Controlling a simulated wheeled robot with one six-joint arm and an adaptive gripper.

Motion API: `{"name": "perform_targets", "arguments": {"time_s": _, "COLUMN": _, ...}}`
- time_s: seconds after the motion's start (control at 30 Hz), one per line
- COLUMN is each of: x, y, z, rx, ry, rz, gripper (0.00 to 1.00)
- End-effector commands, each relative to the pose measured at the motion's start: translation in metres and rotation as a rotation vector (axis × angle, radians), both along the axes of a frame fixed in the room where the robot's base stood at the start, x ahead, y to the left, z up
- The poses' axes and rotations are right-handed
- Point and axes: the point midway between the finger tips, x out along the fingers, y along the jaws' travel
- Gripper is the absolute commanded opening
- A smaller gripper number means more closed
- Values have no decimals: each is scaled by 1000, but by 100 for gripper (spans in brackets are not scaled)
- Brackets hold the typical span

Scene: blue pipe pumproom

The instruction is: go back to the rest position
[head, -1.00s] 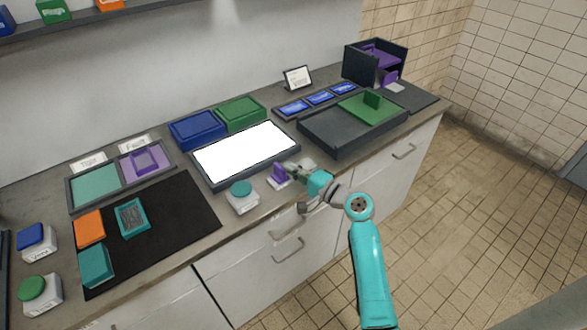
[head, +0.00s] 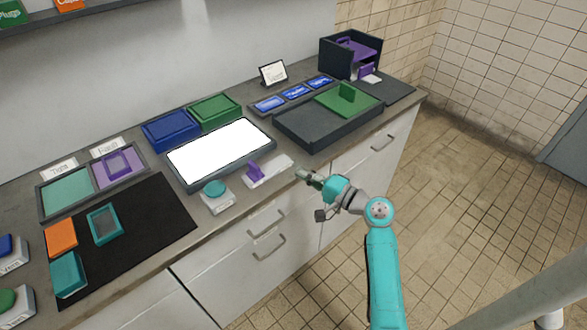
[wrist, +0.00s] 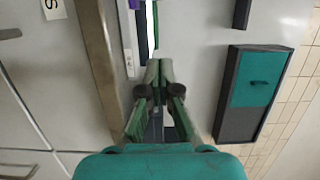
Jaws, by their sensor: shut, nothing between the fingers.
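My gripper (head: 306,176) is shut and empty in the head view, just off the front edge of the counter.
The counter (head: 215,235) holds a lit white panel (head: 218,151), a teal button (head: 214,188), a dark tray (head: 305,130) with a green plate, and a black mat (head: 150,215). Drawers (head: 265,235) lie below. The tiled floor (head: 470,190) at right is open.

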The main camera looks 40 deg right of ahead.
Motion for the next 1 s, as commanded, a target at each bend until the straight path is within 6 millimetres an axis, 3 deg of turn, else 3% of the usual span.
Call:
{"name": "perform_targets", "arguments": {"time_s": 0.73, "x": -6, "y": 0, "z": -2, "rx": -2, "ry": 3, "rz": -2, "gripper": 0}}
{"name": "perform_targets", "arguments": {"time_s": 0.87, "x": -13, "y": 13, "z": -20, "rx": -24, "ry": 29, "rz": -24, "gripper": 0}}
{"name": "perform_targets", "arguments": {"time_s": 1.0, "x": -34, "y": 42, "z": -58, "rx": -93, "ry": 92, "rz": -79, "gripper": 0}}
